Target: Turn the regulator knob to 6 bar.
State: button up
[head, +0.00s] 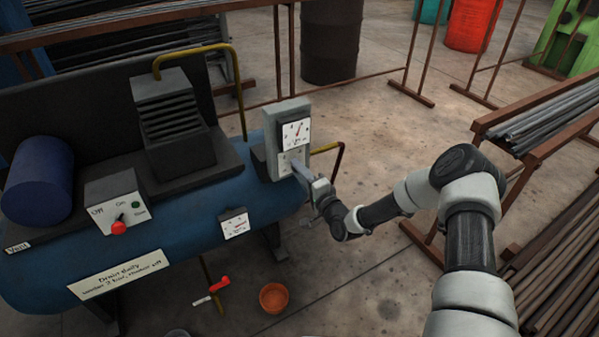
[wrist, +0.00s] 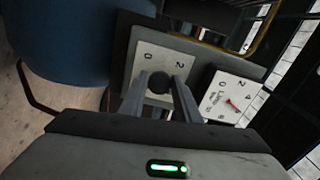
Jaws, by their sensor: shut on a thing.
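The regulator knob (wrist: 159,83) is a small dark round knob on a white dial plate (wrist: 147,60) marked 0 and 2 in the wrist view; further marks are hidden by my fingers. In the head view the plate (head: 284,163) shows on the grey regulator block, and the knob is hidden behind my gripper. My gripper (wrist: 159,88) is shut on the knob, one finger on each side. It also shows in the head view (head: 301,172).
The blue compressor tank (head: 170,240) bears a switch box (head: 112,200) with a red knob and a second gauge (head: 234,223). A yellow pipe (head: 328,148) stands right of the regulator. An orange pot (head: 273,298) and a red-handled valve (head: 219,284) are below.

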jog(key=shift+s+m, duration=0.1)
jog(key=shift+m, duration=0.5)
jog(key=o, duration=1)
jog(key=p+v, duration=0.3)
jog(key=v, duration=1.4)
jog(key=shift+s+d, duration=0.15)
jog(key=shift+d, duration=0.05)
